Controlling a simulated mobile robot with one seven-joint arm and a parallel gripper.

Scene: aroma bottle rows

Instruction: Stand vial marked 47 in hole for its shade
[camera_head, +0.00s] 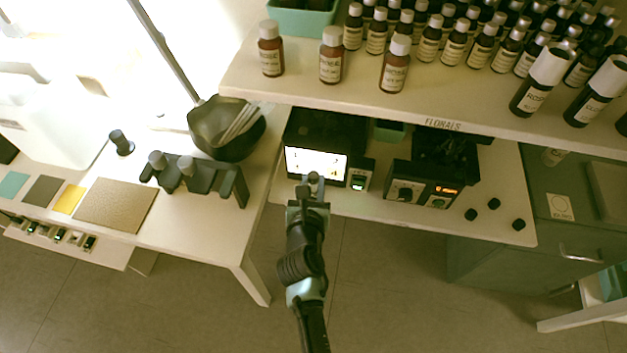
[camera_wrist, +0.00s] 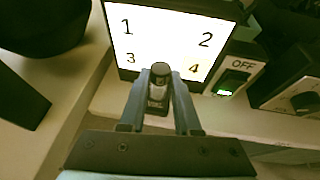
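My gripper (camera_head: 313,183) is in front of the lit panel at the middle of the head view. In the wrist view my gripper (camera_wrist: 159,84) is shut on a small vial (camera_wrist: 158,90) with a dark cap and a pale band. The vial stands roughly upright between the fingers; I cannot read its mark. The lit panel (camera_head: 316,164) shows the numbers 1 to 4 in the wrist view (camera_wrist: 165,32), behind the vial. Teal, grey and yellow shade squares (camera_head: 70,199) lie on the left table, above a front ledge (camera_head: 70,250) with several small dark-and-pale items, too small to tell.
A tan mat (camera_head: 116,204), a dark holder (camera_head: 200,178) and a black bowl (camera_head: 227,128) are on the left table. A shelf (camera_head: 400,108) of brown bottles overhangs at upper right. A device with an orange display (camera_head: 418,184) stands right of the panel.

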